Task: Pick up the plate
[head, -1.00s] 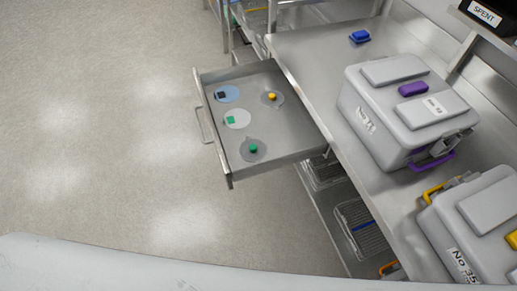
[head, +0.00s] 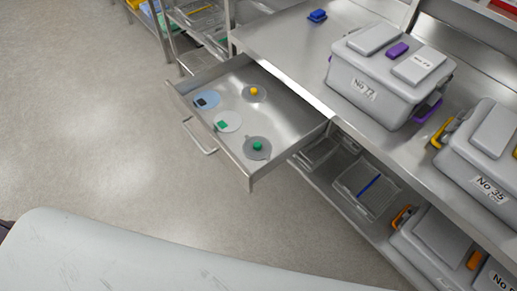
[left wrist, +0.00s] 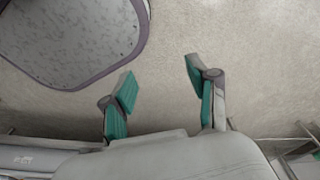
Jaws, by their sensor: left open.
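Several round, flat discs that could be the plate lie in an open metal drawer (head: 239,163). One is blue with a black square (head: 207,100), one pale with a green square (head: 228,121), one grey with a yellow knob (head: 254,93), one grey with a green knob (head: 257,148). I cannot tell which one is meant. My left gripper (left wrist: 160,82) shows in the left wrist view, open and empty, with green pads and bare floor behind it. No disc shows in that view. Neither gripper shows in the head view.
The drawer juts from a metal bench (head: 275,38) holding grey lidded boxes, one with purple (head: 370,88) and one with yellow latches (head: 485,150), and a small blue item (head: 317,15). A lower shelf holds wire baskets (head: 365,188). The floor (head: 90,120) left of the drawer is clear.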

